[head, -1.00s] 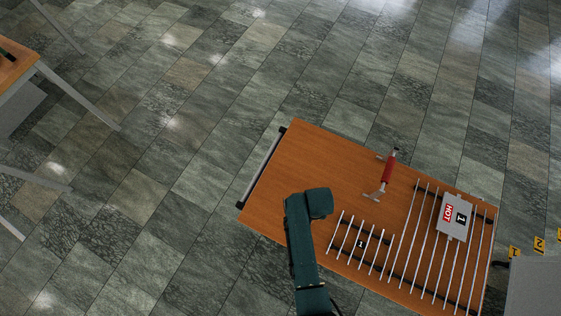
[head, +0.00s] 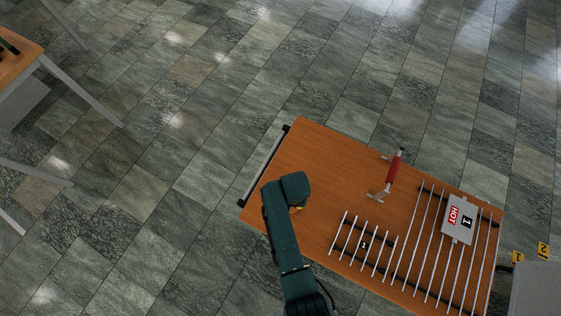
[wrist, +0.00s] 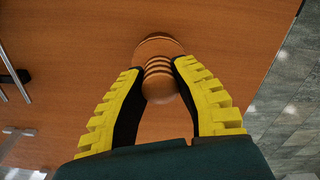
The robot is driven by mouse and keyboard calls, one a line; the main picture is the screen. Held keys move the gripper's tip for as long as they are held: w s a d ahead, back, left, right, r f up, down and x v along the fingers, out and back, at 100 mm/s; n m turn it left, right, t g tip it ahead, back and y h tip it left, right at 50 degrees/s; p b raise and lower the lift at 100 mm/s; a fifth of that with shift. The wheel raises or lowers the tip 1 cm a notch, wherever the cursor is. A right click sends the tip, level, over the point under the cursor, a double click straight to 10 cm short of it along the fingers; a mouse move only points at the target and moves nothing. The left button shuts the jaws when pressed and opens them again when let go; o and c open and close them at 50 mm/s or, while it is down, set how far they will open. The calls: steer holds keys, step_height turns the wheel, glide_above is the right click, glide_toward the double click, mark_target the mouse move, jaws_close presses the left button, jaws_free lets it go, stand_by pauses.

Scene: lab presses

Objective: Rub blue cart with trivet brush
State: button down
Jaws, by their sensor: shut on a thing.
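My gripper (wrist: 160,68) has yellow ribbed fingers and is shut on a turned wooden piece (wrist: 158,84) with a round knob and ridges. I take this piece to be the trivet brush; no bristles show. It is over an orange-brown wooden top, and I cannot tell whether it touches it.
A red-handled tool (head: 394,170) lies on the wooden top. Another table (head: 18,55) stands far left. Tiled floor between is clear.

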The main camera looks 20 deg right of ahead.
steer(key=shift+w+a+f+b, duration=0.1)
steer(key=shift+w+a+b, duration=0.3)
steer(key=shift+w+a, duration=0.3)
steer(key=shift+w+a+b, duration=0.4)
steer(key=shift+w+a, duration=0.1)
steer(key=shift+w, duration=0.35)
step_height(320, 180, up, 3)
steer(key=shift+s+p, duration=0.15)
steer(key=shift+p, duration=1.1)
step_height(320, 180, up, 5)
steer(key=p, duration=0.5)
